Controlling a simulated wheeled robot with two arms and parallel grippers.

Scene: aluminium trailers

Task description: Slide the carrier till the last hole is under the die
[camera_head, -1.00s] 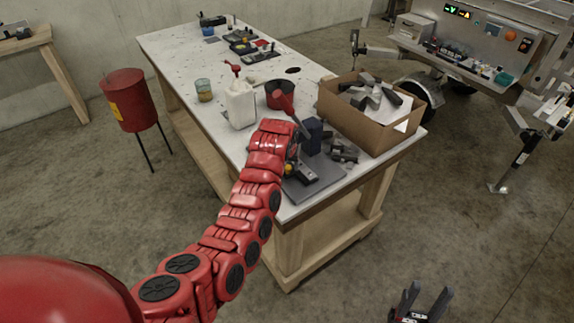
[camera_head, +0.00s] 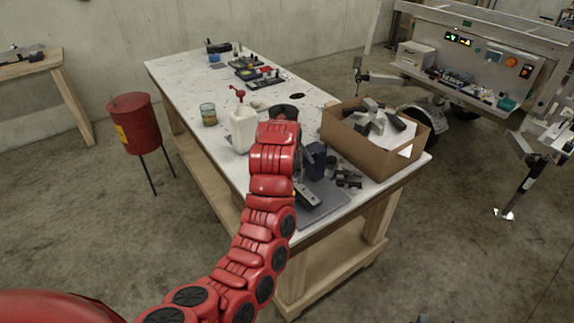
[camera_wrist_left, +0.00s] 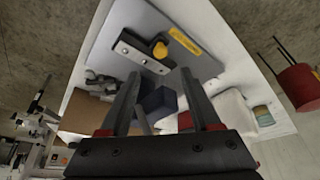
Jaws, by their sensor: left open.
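A grey plate (camera_head: 326,207) lies at the near end of the table. It also shows in the left wrist view (camera_wrist_left: 215,65), with a yellow label. A light metal bar with small holes (camera_wrist_left: 138,56) lies on it, beside a dark piece with a yellow knob (camera_wrist_left: 160,50). I take the bar for the carrier; I cannot make out the die or which hole is under it. My left gripper (camera_wrist_left: 159,75) is open and empty, its fingers pointing toward the bar and knob. In the head view my arm hides most of it. Of my right gripper (camera_head: 422,319), only tips show at the bottom edge.
A dark blue block (camera_head: 315,160) and grey metal pieces (camera_head: 347,179) stand close behind the plate. A cardboard box (camera_head: 362,150) of metal parts is at the right edge. A white jug (camera_head: 243,128) and a glass jar (camera_head: 208,114) are further left.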

